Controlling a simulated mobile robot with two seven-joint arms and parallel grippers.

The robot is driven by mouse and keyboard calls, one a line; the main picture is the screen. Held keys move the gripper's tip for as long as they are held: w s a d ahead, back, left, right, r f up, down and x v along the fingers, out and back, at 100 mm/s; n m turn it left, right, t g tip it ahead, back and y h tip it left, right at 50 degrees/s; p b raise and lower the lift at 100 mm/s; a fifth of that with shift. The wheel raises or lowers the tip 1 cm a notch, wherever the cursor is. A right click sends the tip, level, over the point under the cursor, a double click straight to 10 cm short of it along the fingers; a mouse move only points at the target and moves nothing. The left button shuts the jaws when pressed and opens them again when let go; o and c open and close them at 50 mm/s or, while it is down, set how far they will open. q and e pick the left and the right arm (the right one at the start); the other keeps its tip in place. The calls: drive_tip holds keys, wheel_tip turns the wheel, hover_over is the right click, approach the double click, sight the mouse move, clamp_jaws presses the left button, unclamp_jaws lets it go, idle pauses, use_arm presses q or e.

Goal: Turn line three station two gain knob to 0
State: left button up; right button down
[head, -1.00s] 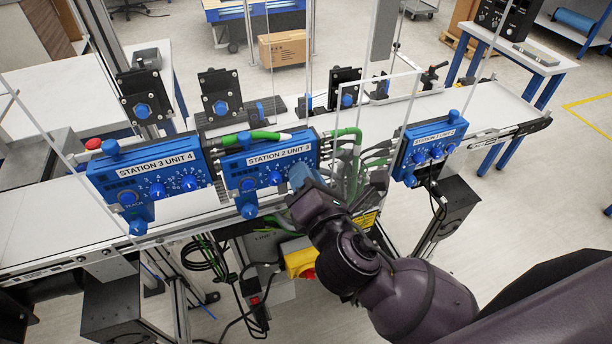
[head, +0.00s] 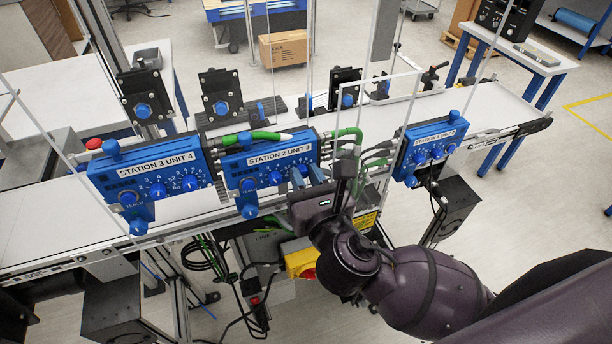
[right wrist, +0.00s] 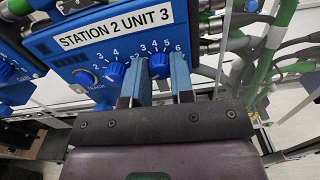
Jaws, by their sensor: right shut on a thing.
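The blue box marked STATION 2 UNIT 3 (head: 240,165) is mounted upright at the belt's near side; it also shows in the right wrist view (right wrist: 50,45). Its dials have white numbers. My right gripper (head: 306,175) is at the box's right end. In the right wrist view, the gripper's two blue fingers (right wrist: 157,75) stand on either side of the rightmost blue knob (right wrist: 158,64), shut on it. A middle knob (right wrist: 115,72) and a left knob (right wrist: 84,78) marked TEACH are free. The held knob's pointer and small label cannot be read. My left gripper is out of view.
STATION 3 UNIT 4 (head: 165,182) stands to the left, and a STATION 1 box (head: 425,150) to the right. Green-ended cables (head: 347,132) run close to the right of the station two box. Clear upright panels and thin posts stand along the belt (head: 50,210).

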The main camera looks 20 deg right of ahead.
drive_tip(key=shift+n, duration=0.4)
drive_tip(key=c, duration=1)
unclamp_jaws()
drive_tip(key=s, duration=0.5)
drive_tip(key=s+b, duration=0.1)
drive_tip(key=s, duration=0.4)
drive_tip(key=shift+s+d, duration=0.2)
drive_tip(key=shift+s, duration=0.2)
